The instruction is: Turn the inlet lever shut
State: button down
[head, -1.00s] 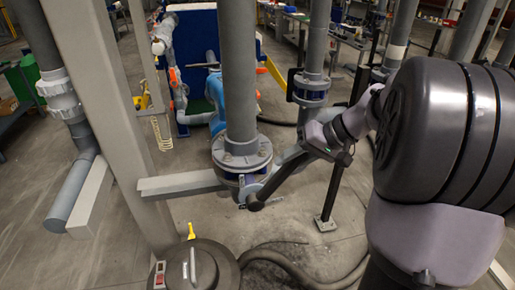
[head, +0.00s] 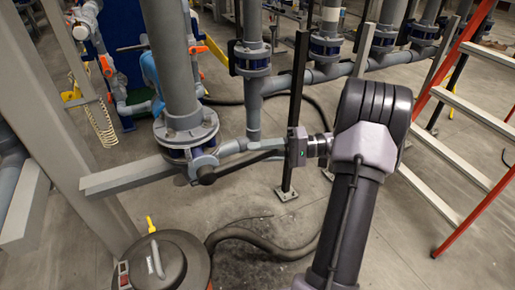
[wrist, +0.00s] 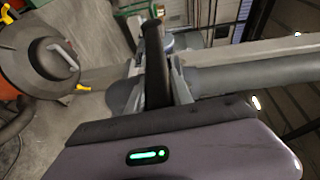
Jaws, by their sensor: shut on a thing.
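The inlet lever (head: 236,164) is a dark bar. It runs from a round hub (head: 205,175) below the bolted flange of the grey vertical pipe (head: 182,122), out to the right. My gripper (head: 284,152) is at the lever's outer end, reaching in from the right. In the wrist view the black lever (wrist: 153,50) passes between the two grey fingers of my gripper (wrist: 158,78), which are shut on it. The lever's outer tip and the finger contact are hidden by the gripper body in the head view.
A grey beam (head: 125,176) lies left of the valve. A round-lidded drum (head: 180,262) with a black hose (head: 262,247) stands on the floor in front. A black post (head: 295,105) stands just behind my gripper. A red ladder (head: 450,70) is at the right.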

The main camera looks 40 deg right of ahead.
jog(key=shift+f+t+y+b, duration=0.35)
jog(key=shift+f+y, duration=0.25)
jog(key=shift+f, duration=0.35)
jog(key=c, duration=1.1)
grip_release()
jog(key=shift+a, duration=0.1)
jog(key=shift+r+p+v, duration=0.1)
jog(key=shift+p+v, duration=1.65)
jog(key=shift+v, duration=2.65)
jog(key=shift+r+p+v, duration=0.15)
jog(key=shift+p+v, duration=1.6)
jog(key=shift+v, duration=2.6)
